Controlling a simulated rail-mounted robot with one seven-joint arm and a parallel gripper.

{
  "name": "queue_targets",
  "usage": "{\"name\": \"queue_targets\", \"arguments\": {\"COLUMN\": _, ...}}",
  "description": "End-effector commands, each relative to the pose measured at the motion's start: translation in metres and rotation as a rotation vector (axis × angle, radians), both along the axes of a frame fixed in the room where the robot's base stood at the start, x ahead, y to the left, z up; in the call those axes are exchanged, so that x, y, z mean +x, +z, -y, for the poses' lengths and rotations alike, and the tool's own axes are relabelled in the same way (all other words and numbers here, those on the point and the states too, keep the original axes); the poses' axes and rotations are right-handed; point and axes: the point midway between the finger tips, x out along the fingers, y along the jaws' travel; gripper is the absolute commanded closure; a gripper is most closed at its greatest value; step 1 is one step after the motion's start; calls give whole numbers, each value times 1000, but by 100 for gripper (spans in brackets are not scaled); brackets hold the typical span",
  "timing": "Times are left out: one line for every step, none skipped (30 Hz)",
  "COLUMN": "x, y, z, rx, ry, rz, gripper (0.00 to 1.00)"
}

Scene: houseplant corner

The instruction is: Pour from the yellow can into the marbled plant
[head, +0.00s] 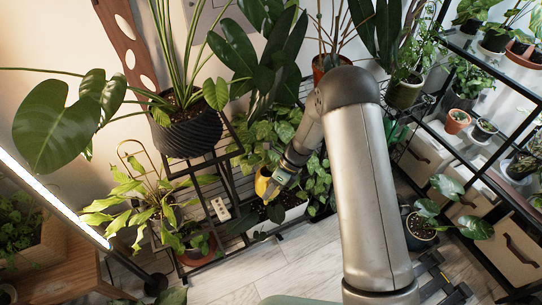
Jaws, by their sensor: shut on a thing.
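The yellow can (262,184) is small in the head view, left of the end of my arm. My gripper (270,187) is shut on it and holds it in front of the wire shelf, over a white planter (291,217) with dark soil. Part of the can is hidden by my gripper. Its tilt and any water are too small to tell. Leafy green plants (318,181) stand close behind and to the right of the can. I cannot tell for sure which plant is the marbled one, as leaf patterning is not clear at this size.
A dark ribbed pot (187,128) with tall leaves stands on the black wire shelf (203,183) at left. A white power strip (221,209) lies lower on it. A glass-shelved rack (488,61) with pots fills the right. The wooden floor (247,277) in front is clear.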

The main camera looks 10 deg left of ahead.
Motion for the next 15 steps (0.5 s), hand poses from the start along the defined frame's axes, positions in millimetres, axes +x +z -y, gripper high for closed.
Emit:
{"name": "queue_targets", "arguments": {"x": 0, "y": 1, "z": 0, "rx": 1, "ry": 0, "rz": 1, "gripper": 100}}
{"name": "queue_targets", "arguments": {"x": 0, "y": 1, "z": 0, "rx": 1, "ry": 0, "rz": 0, "gripper": 100}}
{"name": "queue_targets", "arguments": {"x": 0, "y": 1, "z": 0, "rx": 1, "ry": 0, "rz": 0, "gripper": 100}}
{"name": "queue_targets", "arguments": {"x": -1, "y": 2, "z": 0, "rx": 1, "ry": 0, "rz": 0, "gripper": 100}}
{"name": "queue_targets", "arguments": {"x": -2, "y": 4, "z": 0, "rx": 1, "ry": 0, "rz": -1, "gripper": 100}}
{"name": "queue_targets", "arguments": {"x": -4, "y": 6, "z": 0, "rx": 1, "ry": -1, "rz": -1, "gripper": 100}}
{"name": "queue_targets", "arguments": {"x": -6, "y": 8, "z": 0, "rx": 1, "ry": -1, "rz": -1, "gripper": 100}}
{"name": "queue_targets", "arguments": {"x": -9, "y": 10, "z": 1, "rx": 0, "ry": -2, "rz": -2, "gripper": 100}}
{"name": "queue_targets", "arguments": {"x": -12, "y": 13, "z": 1, "rx": 0, "ry": -2, "rz": -2, "gripper": 100}}
{"name": "queue_targets", "arguments": {"x": -14, "y": 15, "z": 1, "rx": 0, "ry": -2, "rz": -2, "gripper": 100}}
{"name": "queue_targets", "arguments": {"x": -17, "y": 17, "z": 1, "rx": 0, "ry": -2, "rz": -2, "gripper": 100}}
{"name": "queue_targets", "arguments": {"x": -20, "y": 20, "z": 1, "rx": 1, "ry": -1, "rz": -1, "gripper": 100}}
{"name": "queue_targets", "arguments": {"x": -23, "y": 21, "z": 2, "rx": 1, "ry": -1, "rz": -2, "gripper": 100}}
{"name": "queue_targets", "arguments": {"x": -25, "y": 23, "z": 2, "rx": 1, "ry": -1, "rz": -1, "gripper": 100}}
{"name": "queue_targets", "arguments": {"x": -28, "y": 25, "z": 2, "rx": 1, "ry": -1, "rz": -1, "gripper": 100}}
